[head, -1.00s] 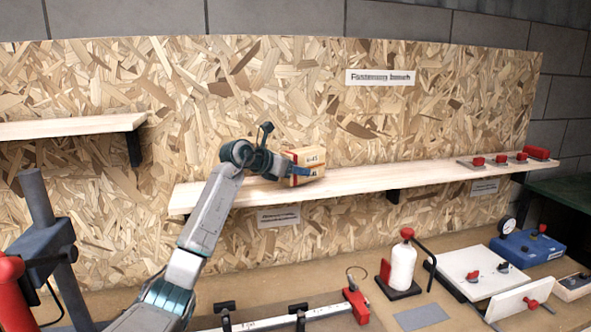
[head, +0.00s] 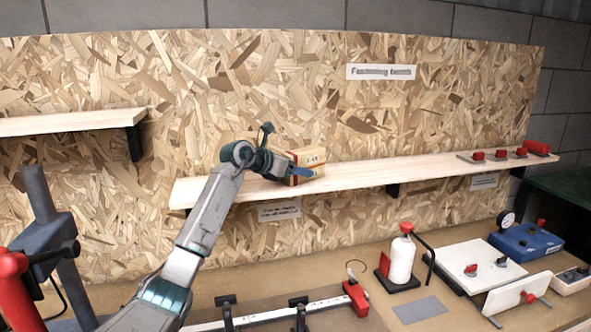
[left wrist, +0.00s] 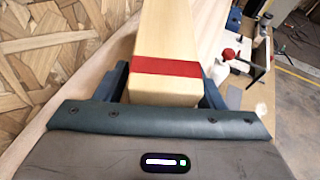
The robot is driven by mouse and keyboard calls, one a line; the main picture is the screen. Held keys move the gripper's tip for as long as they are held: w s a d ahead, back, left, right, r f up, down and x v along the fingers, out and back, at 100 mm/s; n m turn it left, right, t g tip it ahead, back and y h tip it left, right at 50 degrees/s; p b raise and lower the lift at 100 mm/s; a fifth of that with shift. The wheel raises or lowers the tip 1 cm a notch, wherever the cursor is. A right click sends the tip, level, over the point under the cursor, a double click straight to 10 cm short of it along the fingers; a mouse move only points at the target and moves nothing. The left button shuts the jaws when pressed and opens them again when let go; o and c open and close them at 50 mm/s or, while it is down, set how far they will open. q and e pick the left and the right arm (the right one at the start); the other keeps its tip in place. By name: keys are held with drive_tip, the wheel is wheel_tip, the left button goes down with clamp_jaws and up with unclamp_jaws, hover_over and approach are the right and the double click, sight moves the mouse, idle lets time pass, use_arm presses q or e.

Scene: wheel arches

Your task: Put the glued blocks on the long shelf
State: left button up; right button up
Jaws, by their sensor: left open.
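The glued blocks (head: 311,157) are a pale wooden block with a red band and small dark print, resting on the long shelf (head: 420,169) towards its left end. My left gripper (head: 301,173) is at the block from the left, with a blue finger in front of it. In the left wrist view the block (left wrist: 168,35) with its red band lies between the spread fingers of my left gripper (left wrist: 165,90). The gripper is open around the block; whether a finger touches it I cannot tell. My right gripper is not in view.
Red-handled clamps (head: 498,156) stand at the shelf's right end, with free shelf between. A shorter shelf (head: 70,123) is at upper left. Below, the bench holds a white bottle (head: 401,262), a long bar clamp (head: 285,314) and a blue box (head: 527,242).

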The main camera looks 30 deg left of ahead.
use_arm(q)
drive_tip(key=shift+s+a+r, duration=0.1)
drive_tip(key=shift+s+a, duration=0.1)
drive_tip(key=shift+s, duration=0.2)
drive_tip(key=b+v, duration=0.4)
drive_tip(key=v, duration=0.5)
drive_tip(key=shift+s, duration=0.2)
drive_tip(key=shift+b+v, duration=0.4)
drive_tip(key=shift+v, duration=0.5)
